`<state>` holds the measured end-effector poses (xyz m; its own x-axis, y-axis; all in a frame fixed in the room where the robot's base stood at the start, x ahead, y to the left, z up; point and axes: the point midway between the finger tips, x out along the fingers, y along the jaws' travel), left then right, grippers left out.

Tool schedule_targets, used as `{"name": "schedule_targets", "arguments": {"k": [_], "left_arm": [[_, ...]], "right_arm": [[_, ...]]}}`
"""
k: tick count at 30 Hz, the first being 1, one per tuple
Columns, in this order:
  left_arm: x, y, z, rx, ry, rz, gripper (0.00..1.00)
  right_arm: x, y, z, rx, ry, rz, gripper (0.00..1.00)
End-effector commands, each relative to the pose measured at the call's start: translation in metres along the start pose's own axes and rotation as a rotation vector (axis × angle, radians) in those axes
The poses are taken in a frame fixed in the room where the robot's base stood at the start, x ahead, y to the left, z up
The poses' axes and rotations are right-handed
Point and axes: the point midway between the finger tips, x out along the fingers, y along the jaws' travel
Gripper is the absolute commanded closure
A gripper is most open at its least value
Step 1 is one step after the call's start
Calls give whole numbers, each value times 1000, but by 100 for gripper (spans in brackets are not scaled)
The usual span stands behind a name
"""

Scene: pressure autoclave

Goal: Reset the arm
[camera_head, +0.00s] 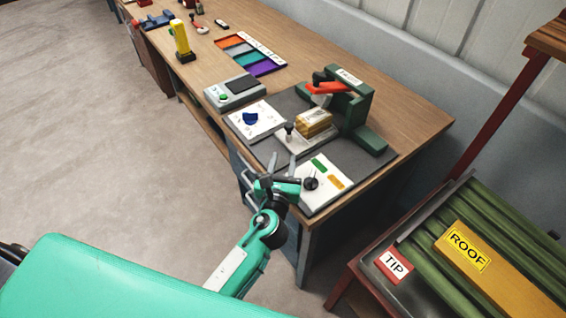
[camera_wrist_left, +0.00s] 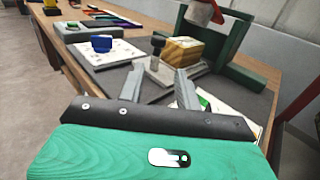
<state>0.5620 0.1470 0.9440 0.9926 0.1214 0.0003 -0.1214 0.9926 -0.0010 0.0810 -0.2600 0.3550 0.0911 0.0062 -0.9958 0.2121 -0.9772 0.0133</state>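My left arm, in teal, reaches up from the bottom of the head view to the front edge of the workbench. My left gripper (camera_head: 281,166) is at the edge of the dark mat (camera_head: 350,168), beside a white card with green and orange patches (camera_head: 328,194). In the left wrist view the two grey fingers of the left gripper (camera_wrist_left: 160,88) stand apart with nothing between them. My right gripper is not in view.
A white card with a blue piece (camera_head: 250,118), a grey scale-like device (camera_head: 235,92) and a coloured tray (camera_head: 250,55) are on the bench. A rack of green bars with a yellow ROOF sign (camera_head: 468,246) stands at right. The floor at left is clear.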

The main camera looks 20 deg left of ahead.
Motion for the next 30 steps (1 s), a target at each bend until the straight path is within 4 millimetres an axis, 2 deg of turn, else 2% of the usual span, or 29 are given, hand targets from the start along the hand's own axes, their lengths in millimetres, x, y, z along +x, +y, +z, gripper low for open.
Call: {"name": "schedule_targets", "arguments": {"k": [11, 14, 17, 20, 24, 30], "left_arm": [[0, 0, 0, -2, 1, 1, 66], [-2, 6, -2, -56, 16, 18, 66], [-11, 24, -9, -224, 63, 75, 66], [-27, 50, -21, -495, 132, 175, 66], [-58, 84, -42, -926, 227, 361, 66], [-114, 114, -69, -1491, 320, 679, 66]], "right_arm": [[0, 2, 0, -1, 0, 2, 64], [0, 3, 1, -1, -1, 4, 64], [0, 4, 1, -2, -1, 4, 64], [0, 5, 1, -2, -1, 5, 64], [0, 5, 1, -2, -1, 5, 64], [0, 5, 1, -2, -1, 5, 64]]}}
